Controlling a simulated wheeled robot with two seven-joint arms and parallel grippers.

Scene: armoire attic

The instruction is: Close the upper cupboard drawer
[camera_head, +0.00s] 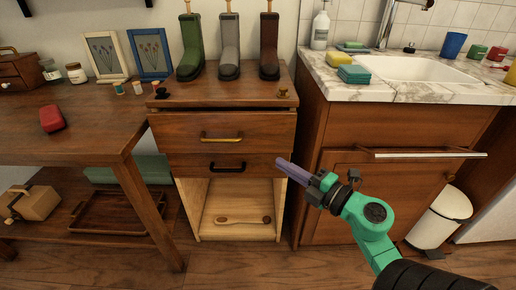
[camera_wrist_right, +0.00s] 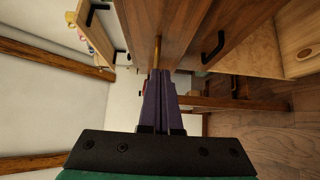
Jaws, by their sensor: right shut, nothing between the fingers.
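The wooden cupboard (camera_head: 171,99) stands in the middle of the head view. Its upper drawer (camera_head: 270,130), with a gold handle (camera_head: 221,139), sticks out a little, with a narrow gap under the cupboard top. The lower drawer (camera_head: 190,166) has a black handle (camera_head: 227,168) and looks shut. My right gripper (camera_head: 280,162) is shut and empty, its purple fingers near the right edge of the drawer fronts. In the right wrist view the shut fingertips (camera_wrist_right: 160,73) point towards the gold handle (camera_wrist_right: 157,52); contact is unclear. My left gripper is out of view.
Three boots (camera_head: 229,62) stand on the cupboard top. A wooden table (camera_head: 80,145) is at the left. A sink counter (camera_head: 325,85) with a long bar handle (camera_head: 425,154) is close on the right. Free floor lies in front.

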